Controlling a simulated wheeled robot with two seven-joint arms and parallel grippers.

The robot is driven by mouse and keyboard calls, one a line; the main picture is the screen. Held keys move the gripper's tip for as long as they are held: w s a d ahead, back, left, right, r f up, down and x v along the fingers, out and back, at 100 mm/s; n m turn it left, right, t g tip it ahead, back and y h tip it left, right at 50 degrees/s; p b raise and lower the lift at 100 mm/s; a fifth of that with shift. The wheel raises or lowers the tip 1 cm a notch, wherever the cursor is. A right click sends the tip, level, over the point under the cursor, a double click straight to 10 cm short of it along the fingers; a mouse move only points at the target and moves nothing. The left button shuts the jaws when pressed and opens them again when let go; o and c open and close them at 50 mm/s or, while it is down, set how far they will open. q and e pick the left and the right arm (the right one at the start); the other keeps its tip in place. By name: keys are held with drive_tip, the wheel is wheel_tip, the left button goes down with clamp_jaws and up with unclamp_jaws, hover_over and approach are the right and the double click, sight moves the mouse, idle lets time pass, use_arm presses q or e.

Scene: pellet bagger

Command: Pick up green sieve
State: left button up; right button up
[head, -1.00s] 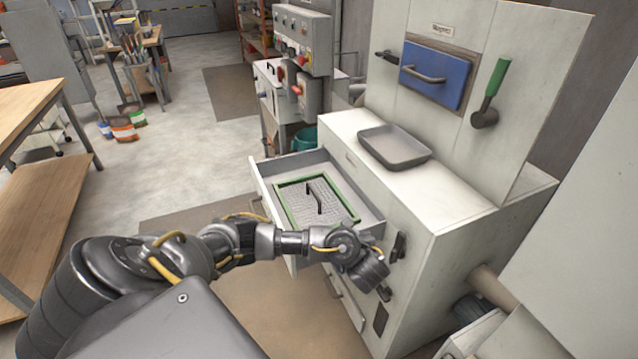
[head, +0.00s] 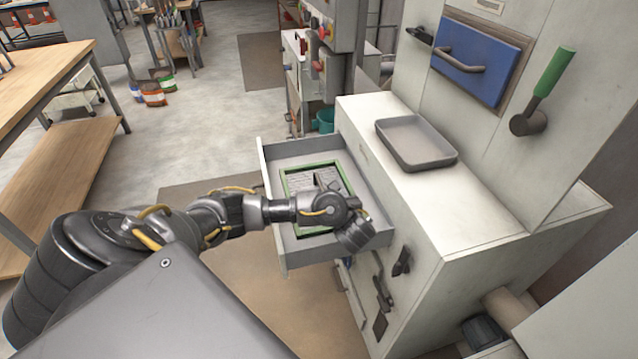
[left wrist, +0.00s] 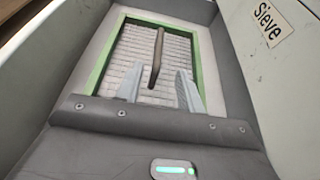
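The green-framed sieve (head: 331,168) lies in the open drawer (head: 265,190), with grey mesh and a dark handle in its middle. In the head view my left arm covers its near part. In the left wrist view the sieve (left wrist: 202,62) lies ahead, its dark bar handle (left wrist: 157,57) standing up from the mesh. My left gripper (left wrist: 158,85) is open, its two pale fingers apart on either side of the handle's near end. I cannot tell whether they touch it. In the head view its fingers are hidden behind the wrist. My right gripper is not in view.
A label reading "Sieve" (left wrist: 271,23) is on the pale surface right of the drawer. A grey tray (head: 416,146) sits on the white cabinet top (head: 480,215). A blue panel (head: 478,62) and a green-handled lever (head: 548,85) are above.

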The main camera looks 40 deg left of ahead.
sight(322, 186)
use_arm(q)
drive_tip(key=b+x, duration=0.1)
drive_tip(key=x, duration=0.3)
drive_tip(key=shift+f, duration=0.1)
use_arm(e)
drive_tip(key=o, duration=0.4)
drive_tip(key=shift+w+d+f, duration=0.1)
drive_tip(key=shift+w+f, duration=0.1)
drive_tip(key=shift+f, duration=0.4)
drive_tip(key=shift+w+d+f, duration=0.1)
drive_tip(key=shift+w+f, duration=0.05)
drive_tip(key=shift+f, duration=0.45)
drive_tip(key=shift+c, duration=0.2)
use_arm(q)
drive_tip(key=shift+w+a+f, duration=0.1)
drive_tip(key=shift+w+a, duration=0.05)
drive_tip(key=shift+a, duration=0.15)
drive_tip(key=shift+b+x, duration=1.05)
drive_tip(key=shift+x, duration=1.5)
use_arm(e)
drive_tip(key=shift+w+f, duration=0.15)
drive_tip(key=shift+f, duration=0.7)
